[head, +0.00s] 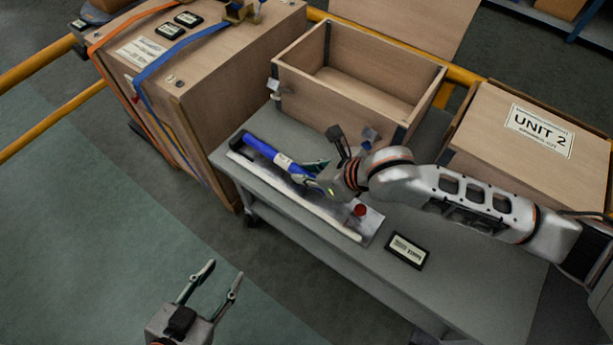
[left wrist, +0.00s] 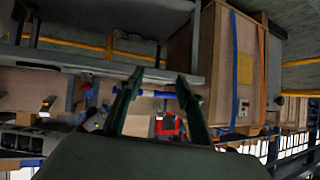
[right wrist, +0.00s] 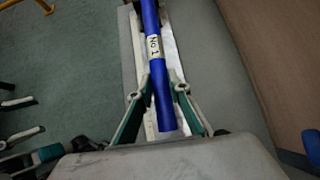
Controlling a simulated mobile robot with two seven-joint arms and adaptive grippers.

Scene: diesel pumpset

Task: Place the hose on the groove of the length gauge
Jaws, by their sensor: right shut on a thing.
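The blue hose (head: 258,147) carries a white label and runs along the back side of the length gauge (head: 370,224), a metal plate with a pale strip and a red knob. In the right wrist view the hose (right wrist: 153,65) reads "No 1" and extends lengthwise over the gauge (right wrist: 172,48); I cannot tell whether it touches the groove. My right gripper (head: 316,171) is shut on the hose near one end, fingers on both sides (right wrist: 159,92). My left gripper (head: 223,272) is open and empty, in front of the table over the floor.
The gauge lies on a grey table (head: 450,285) with a black label plate (head: 407,251). An open wooden box (head: 320,100) stands behind it. A strapped wooden crate (head: 200,80) is at left and a "UNIT 2" crate (head: 510,165) at right. The floor at front left is clear.

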